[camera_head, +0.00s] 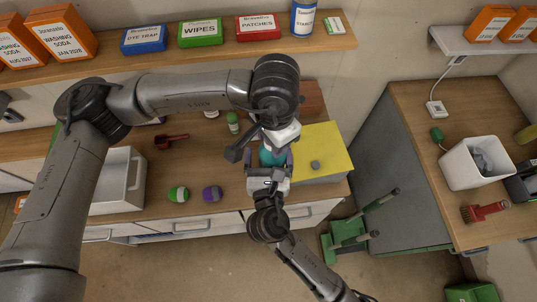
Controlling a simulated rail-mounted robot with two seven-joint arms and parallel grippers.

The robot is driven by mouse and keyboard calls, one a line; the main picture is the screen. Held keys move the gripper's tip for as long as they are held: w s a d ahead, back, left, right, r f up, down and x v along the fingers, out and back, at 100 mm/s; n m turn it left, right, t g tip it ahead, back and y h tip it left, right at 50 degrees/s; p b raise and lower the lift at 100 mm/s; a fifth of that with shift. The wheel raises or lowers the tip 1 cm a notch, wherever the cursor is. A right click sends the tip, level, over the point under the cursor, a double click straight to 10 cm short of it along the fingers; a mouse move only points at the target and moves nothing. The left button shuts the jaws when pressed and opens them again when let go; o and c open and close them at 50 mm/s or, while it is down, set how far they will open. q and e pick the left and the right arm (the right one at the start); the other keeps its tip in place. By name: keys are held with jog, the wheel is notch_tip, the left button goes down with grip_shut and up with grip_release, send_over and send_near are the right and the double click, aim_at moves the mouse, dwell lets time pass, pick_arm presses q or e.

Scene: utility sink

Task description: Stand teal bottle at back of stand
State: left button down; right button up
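The teal bottle (271,157) shows only in part at the centre, between my two grippers. My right gripper (270,160) comes from below, with one finger close against each side of the teal surface, and appears shut on it. My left gripper (262,143) is just above and over the bottle. Its wrist and dark parts hide the bottle's upper end, and I cannot tell whether its fingers touch the bottle. I cannot clearly identify the stand; a brown wooden piece (313,97) at the back of the counter is partly hidden by my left wrist.
A yellow-topped block (325,148) with a small grey item lies right of the grippers. Green (178,194) and purple (212,194) items, a red scoop (170,141) and a small green-capped bottle (233,122) are left. A shelf (180,59) with boxes runs above.

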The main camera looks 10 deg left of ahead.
pick_arm(q)
jog(key=shift+d, duration=0.15)
pick_arm(e)
jog(key=shift+s+a+r, duration=0.1)
jog(key=shift+s+a, duration=0.05)
jog(key=shift+a, duration=0.05)
jog(key=c, duration=1)
pick_arm(q)
jog(key=c, duration=1)
grip_release()
pick_arm(e)
jog(key=shift+r, duration=0.1)
jog(key=shift+c, duration=0.7)
pick_arm(q)
jog(key=o, duration=0.5)
jog(key=shift+c, duration=0.2)
pick_arm(e)
jog(key=shift+d, duration=0.1)
pick_arm(q)
jog(key=shift+r, duration=0.1)
